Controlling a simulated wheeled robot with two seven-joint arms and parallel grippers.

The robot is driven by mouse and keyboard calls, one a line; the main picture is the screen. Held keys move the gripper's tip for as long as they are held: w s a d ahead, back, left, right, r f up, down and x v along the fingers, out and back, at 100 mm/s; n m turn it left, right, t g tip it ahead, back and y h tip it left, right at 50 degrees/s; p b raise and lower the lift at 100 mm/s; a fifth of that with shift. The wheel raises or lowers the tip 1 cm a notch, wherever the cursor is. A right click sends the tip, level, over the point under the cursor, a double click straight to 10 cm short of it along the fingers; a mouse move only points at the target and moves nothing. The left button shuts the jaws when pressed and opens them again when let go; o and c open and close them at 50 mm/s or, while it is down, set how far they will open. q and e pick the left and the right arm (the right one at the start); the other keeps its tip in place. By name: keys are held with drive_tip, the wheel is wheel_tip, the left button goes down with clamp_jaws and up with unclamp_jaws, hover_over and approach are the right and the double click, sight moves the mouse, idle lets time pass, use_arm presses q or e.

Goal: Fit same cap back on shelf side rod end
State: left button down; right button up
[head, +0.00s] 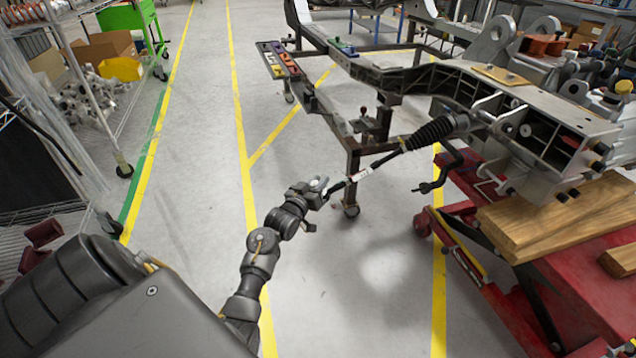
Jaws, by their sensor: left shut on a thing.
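The steering rod (388,158) reaches out down and left from the black ribbed boot (432,133) on the chassis. It carries a white label near its outer, shelf-side end. My left gripper (324,190) is at that end, shut on a small dark piece (336,187) that I take to be the cap. The piece lies in line with the rod. It is too small to tell whether it is seated on the rod end or just touching it. The jaws hide part of it. My right gripper is not in view.
The chassis (480,84) rests over a red lift (470,215) with wood blocks (560,215) at the right. A dark metal stand with a caster (351,211) is just beyond the gripper. Wire shelving (75,75) stands at the left. The floor between is clear.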

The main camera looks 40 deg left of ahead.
use_arm(q)
drive_tip(key=shift+p, duration=0.6)
idle(1.0)
drive_tip(key=c, duration=1.2)
unclamp_jaws()
drive_tip(key=shift+o, duration=0.2)
drive_tip(key=shift+s, duration=0.1)
drive_tip(key=shift+s+d+r+p, duration=0.15)
drive_tip(key=shift+s+p, duration=0.8)
drive_tip(key=s+p, duration=0.2)
drive_tip(key=s, duration=0.1)
drive_tip(key=s+p, duration=0.1)
drive_tip(key=s, duration=0.1)
drive_tip(key=shift+d, duration=0.3)
